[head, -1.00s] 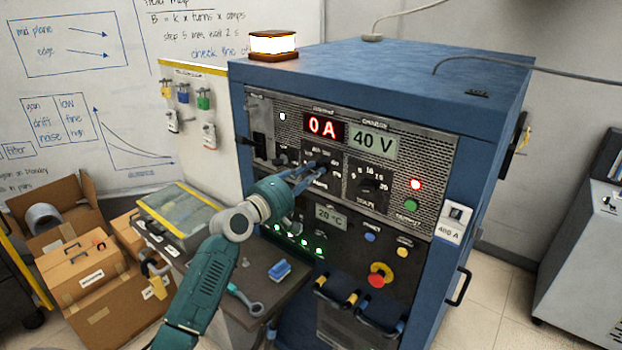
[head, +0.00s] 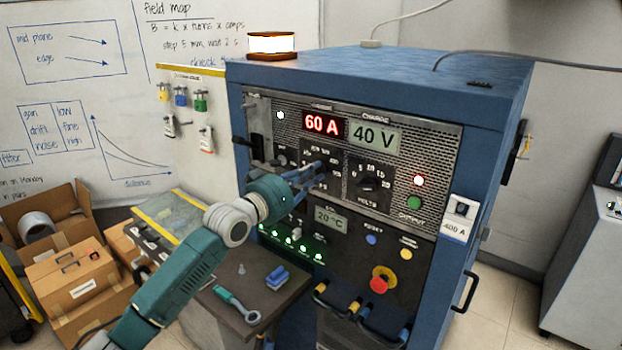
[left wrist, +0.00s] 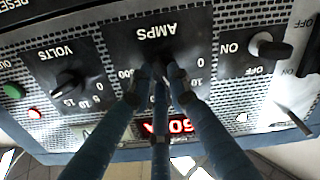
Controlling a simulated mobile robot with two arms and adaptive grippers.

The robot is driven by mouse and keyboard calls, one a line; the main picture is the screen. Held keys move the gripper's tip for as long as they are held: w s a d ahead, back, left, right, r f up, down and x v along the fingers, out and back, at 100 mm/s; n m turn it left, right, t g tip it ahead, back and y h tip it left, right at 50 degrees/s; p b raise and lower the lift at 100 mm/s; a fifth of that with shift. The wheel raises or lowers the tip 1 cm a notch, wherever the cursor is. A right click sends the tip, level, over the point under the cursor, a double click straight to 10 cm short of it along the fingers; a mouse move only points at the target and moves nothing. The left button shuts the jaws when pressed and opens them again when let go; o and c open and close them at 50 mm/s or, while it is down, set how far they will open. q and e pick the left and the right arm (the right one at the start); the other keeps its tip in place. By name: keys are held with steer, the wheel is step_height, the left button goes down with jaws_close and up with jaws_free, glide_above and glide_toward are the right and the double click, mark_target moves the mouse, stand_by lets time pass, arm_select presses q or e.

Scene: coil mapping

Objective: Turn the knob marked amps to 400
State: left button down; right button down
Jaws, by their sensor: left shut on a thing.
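The amps dial (head: 318,151) is on the dark panel under the red display (head: 322,124), which reads 60 A. In the left wrist view the AMPS plate (left wrist: 155,30) appears upside down, with its knob (left wrist: 154,58) between my fingers. My left gripper (head: 318,172) reaches in from the left and is shut on the amps knob; its fingers (left wrist: 158,78) hide most of the knob and part of the scale. The knob's pointer cannot be made out. My right gripper is not in view.
The volts knob (head: 369,184) is just right of the amps dial, under a 40 V display (head: 373,138). A black lever switch (head: 256,146) is to the left. Below are a red emergency button (head: 380,281) and a small shelf (head: 255,300) with tools.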

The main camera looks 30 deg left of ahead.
arm_select(q)
steer(key=m, duration=0.3)
steer(key=shift+f+m, duration=0.2)
steer(key=shift+m, duration=0.2)
steer(key=m, duration=0.8)
steer(key=shift+f, duration=0.1)
steer(key=shift+a+m, duration=0.1)
steer(key=shift+m, duration=1.5)
steer(key=shift+f, duration=0.1)
steer(key=c, duration=1.6)
jaws_free()
steer(key=shift+c, duration=0.2)
